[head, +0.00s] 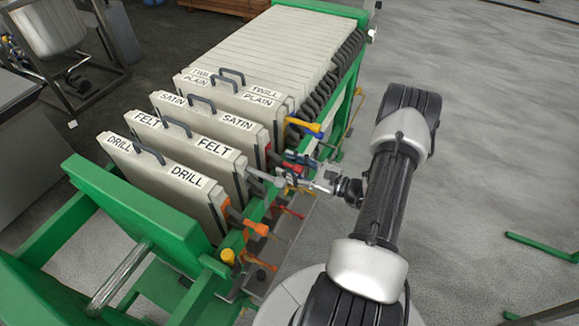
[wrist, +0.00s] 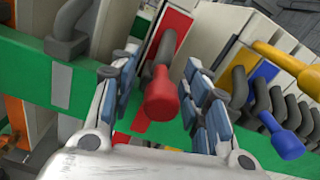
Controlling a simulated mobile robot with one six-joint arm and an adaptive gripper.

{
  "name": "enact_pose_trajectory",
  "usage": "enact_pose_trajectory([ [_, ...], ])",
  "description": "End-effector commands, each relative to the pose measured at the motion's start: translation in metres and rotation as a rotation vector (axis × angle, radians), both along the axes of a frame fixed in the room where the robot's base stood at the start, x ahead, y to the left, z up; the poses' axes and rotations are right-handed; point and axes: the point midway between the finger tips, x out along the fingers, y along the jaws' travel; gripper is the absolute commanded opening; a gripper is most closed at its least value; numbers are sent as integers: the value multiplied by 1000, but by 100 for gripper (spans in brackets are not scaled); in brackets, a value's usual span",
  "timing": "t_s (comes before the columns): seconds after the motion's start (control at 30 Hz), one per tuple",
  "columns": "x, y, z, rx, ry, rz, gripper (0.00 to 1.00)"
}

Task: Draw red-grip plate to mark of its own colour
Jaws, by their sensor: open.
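The red grip (wrist: 162,97) points toward the wrist camera from the side of a pale plate with a red patch (wrist: 176,32). In the head view this looks like the plate labelled SATIN (head: 222,119), with a red patch on its edge. My gripper (wrist: 164,88) is open, with one finger on each side of the red grip. I cannot tell whether either finger touches it. In the head view my gripper (head: 287,182) is at the rail, small and partly hidden.
Plates labelled FELT (head: 195,145) and DRILL (head: 160,176) stand spaced apart at the near side. A yellow grip (wrist: 284,60) and a blue grip (wrist: 281,136) are close to my right finger. An orange grip (head: 256,228) sits nearer. The floor at right is mostly open.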

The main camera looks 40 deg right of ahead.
Motion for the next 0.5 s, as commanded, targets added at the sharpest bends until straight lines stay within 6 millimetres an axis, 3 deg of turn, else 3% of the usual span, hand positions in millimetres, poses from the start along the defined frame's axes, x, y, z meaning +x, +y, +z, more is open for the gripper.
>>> enact_pose_trajectory([
  [0.3, 3, 1, 0, 0, 0, -1, 43],
  [0.5, 2, 1, 0, 0, 0, -1, 30],
])
